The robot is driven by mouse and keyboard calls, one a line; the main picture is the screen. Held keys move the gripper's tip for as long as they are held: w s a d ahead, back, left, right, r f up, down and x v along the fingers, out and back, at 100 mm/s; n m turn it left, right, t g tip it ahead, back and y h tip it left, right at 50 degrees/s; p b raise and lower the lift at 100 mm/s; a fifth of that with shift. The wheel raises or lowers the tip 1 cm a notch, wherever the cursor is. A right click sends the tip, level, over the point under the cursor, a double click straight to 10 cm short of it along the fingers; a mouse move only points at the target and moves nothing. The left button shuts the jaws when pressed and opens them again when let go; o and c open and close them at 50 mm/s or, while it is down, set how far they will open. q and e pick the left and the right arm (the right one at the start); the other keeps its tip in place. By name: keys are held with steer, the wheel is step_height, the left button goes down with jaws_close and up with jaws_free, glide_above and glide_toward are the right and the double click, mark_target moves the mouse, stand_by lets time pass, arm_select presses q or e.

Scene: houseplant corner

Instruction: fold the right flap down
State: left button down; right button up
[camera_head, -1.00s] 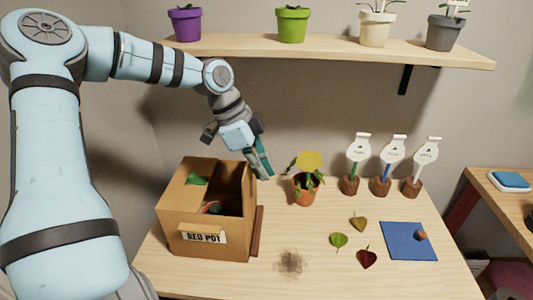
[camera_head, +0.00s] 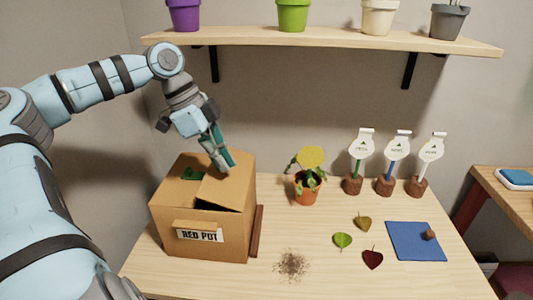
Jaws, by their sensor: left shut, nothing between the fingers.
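The cardboard box (camera_head: 175,222) with a "RED POT" label (camera_head: 199,236) stands at the left of the table. Its right flap (camera_head: 228,190) lies inward over the top, a little tilted, with a dark gap at the front edge. The left flap (camera_head: 177,192) also lies inward, and a small green patch shows at the back. The box's contents are mostly hidden. My right gripper is out of view.
A potted yellow-green plant (camera_head: 307,180) stands right of the box. Several tagged markers, loose leaves, spilled soil (camera_head: 291,264) and a blue mat (camera_head: 405,240) lie further right. A shelf (camera_head: 330,42) with pots hangs above. The table front is fairly clear.

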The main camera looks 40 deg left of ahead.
arm_select(q)
steer(key=shift+s+a, duration=0.1)
steer(key=shift+a, duration=0.05)
stand_by(0.3)
step_height(320, 180, up, 9)
steer(key=p, duration=0.7)
steer(key=shift+p, duration=0.35)
